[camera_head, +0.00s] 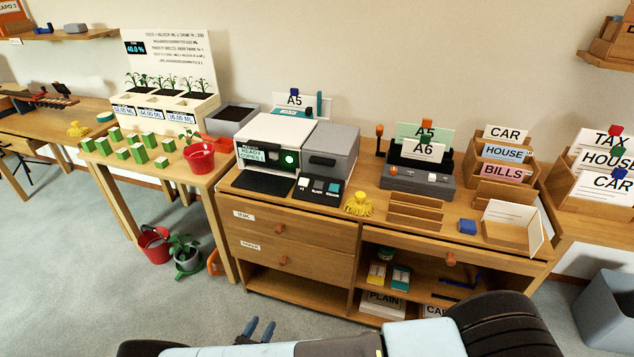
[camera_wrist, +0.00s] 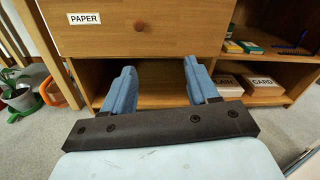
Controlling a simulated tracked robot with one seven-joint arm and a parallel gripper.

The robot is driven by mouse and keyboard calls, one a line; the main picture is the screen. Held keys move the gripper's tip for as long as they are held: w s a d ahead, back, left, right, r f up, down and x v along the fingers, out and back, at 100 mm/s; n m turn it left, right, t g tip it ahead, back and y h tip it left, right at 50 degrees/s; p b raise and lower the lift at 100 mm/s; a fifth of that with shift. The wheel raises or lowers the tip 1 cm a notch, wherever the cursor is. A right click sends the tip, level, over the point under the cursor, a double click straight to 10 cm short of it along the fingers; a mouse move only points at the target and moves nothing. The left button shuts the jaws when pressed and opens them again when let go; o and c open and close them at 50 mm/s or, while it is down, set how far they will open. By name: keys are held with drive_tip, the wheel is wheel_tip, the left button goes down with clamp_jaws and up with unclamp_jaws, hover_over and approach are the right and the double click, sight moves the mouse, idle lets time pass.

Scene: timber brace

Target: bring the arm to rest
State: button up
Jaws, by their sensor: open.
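My gripper (camera_wrist: 158,88) is open and empty in the wrist view. Its two blue fingers stand apart, in front of the lower open shelf of the wooden cabinet (camera_wrist: 140,60), below the drawer marked PAPER (camera_wrist: 120,28). In the head view only the tips of my gripper (camera_head: 261,329) show near the bottom edge, over the grey carpet in front of the cabinet (camera_head: 288,262). Nothing is between the fingers. The rest of my gripper is hidden behind my arm in the head view.
A red watering can (camera_head: 153,246) and a potted plant (camera_head: 185,255) stand on the floor to the left. A grey bin (camera_head: 605,310) stands at the right. Boxes marked PLAIN (camera_head: 382,303) and CARD lie on the cabinet's low shelf. Carpet (camera_head: 80,290) is free at lower left.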

drive_tip(key=w+d+r+m+g+h, duration=0.1)
drive_tip(key=w+r+m+g+h, duration=0.35)
drive_tip(key=r, duration=0.65)
drive_tip(key=w+d+r+m+g+h, duration=0.15)
drive_tip(key=w+r+m+g, duration=0.4)
drive_tip(key=r, duration=0.65)
drive_tip(key=w+d+r+m+g+y, duration=0.25)
drive_tip(key=d+r+m, duration=0.35)
drive_tip(key=r, duration=0.5)
drive_tip(key=w+d+r+m+g+y, duration=0.2)
drive_tip(key=w+d+r+m+g, duration=0.15)
drive_tip(key=d+r, duration=0.55)
drive_tip(key=s+d+r+m+y, duration=0.3)
drive_tip(key=s+d+r+m, duration=0.1)
drive_tip(key=d+r, duration=0.5)
drive_tip(key=s+d+r+m+y, duration=0.2)
drive_tip(key=s+d+r+m, duration=0.3)
drive_tip(key=r, duration=0.7)
drive_tip(key=s+d+r+m+t+y, duration=0.1)
drive_tip(key=s+d+r+m+t, duration=0.1)
drive_tip(key=s+d, duration=0.3)
drive_tip(key=s+d+r+m+t+y, duration=0.2)
drive_tip(key=s+d+r+m+t, duration=0.1)
drive_tip(key=s, duration=0.6)
drive_tip(key=shift+s+d+r+m, duration=0.4)
drive_tip(key=shift+d+r, duration=0.5)
drive_tip(key=shift+r, duration=0.4)
